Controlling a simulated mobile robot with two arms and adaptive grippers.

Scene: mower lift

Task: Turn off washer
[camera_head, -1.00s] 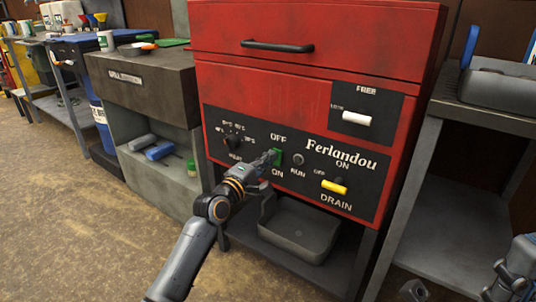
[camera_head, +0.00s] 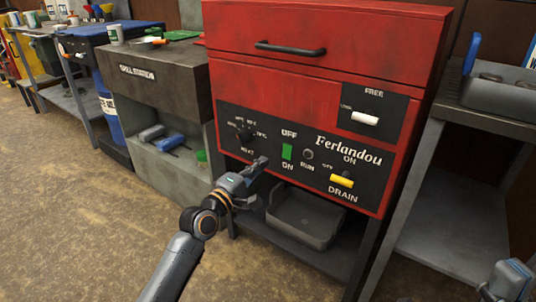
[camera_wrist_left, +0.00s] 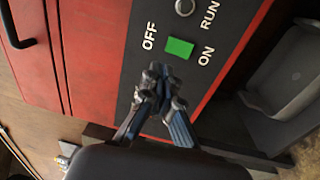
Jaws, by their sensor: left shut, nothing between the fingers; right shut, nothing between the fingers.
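The red Ferlandou washer (camera_head: 312,85) stands in front of me with a black control panel. Its green rocker switch (camera_head: 287,152) sits between the OFF and ON labels; the switch also shows in the left wrist view (camera_wrist_left: 180,47). I cannot tell which side of the switch is pressed. My left gripper (camera_head: 262,162) is shut and empty, just left of and below the switch in the head view. In the left wrist view its fingertips (camera_wrist_left: 163,74) are close to the switch, seemingly apart from it. My right gripper is not in view; part of my right arm shows at the bottom right.
On the panel are a dial (camera_head: 244,136), a RUN indicator (camera_head: 308,154), a yellow DRAIN handle (camera_head: 342,181) and a white FREE handle (camera_head: 365,118). A grey tray (camera_head: 305,222) sits below. A metal shelf unit (camera_head: 450,200) stands at right. Floor at left is clear.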

